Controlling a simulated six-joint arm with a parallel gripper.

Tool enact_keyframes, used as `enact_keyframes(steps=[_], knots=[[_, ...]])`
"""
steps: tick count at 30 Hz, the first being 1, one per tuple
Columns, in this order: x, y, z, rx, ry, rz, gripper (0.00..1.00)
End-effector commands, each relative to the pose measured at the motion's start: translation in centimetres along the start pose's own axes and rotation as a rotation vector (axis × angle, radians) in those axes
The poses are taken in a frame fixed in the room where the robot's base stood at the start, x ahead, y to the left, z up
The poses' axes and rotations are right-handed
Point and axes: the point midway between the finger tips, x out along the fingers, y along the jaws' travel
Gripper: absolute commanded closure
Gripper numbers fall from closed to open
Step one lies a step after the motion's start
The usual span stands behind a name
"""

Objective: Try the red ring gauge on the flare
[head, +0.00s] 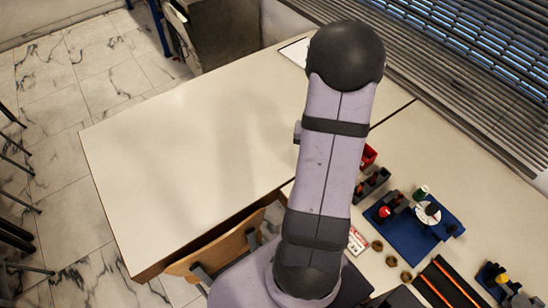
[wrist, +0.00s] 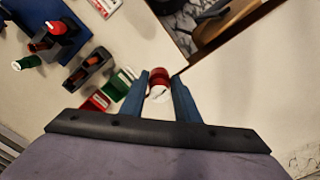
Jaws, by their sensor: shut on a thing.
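In the wrist view my gripper (wrist: 160,80) has its two blue fingers closed on a small red round piece (wrist: 158,74) with a white face, which I take for the red ring gauge. It is held over pale tabletop, apart from the other things. In the head view my arm hides the gripper and the held piece. I cannot make out for certain which thing is the flare. A blue tray (head: 395,231) carries a white round piece (head: 430,213), a red knob-like piece (head: 384,211) and a green piece (head: 421,192).
A dark rack (wrist: 90,70), a red bin (wrist: 96,103) and a green bin (wrist: 117,84) stand left of the gripper. Several brass rings (head: 391,261) and a dark tray with orange strips (head: 450,282) lie on the right table. The left table (head: 190,140) is clear.

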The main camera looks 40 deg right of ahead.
Motion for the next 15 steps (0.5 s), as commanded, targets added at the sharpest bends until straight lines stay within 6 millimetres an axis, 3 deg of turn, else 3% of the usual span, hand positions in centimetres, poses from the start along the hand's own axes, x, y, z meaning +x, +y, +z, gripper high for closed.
enact_keyframes(steps=[1,7,15], knots=[[0.7,2.4,-0.1,0.066,-0.001,0.0,1.0],[2.1,10.8,0.0,0.295,0.001,-0.001,1.0],[3.6,21.6,2.2,0.567,0.003,-0.001,1.0]])
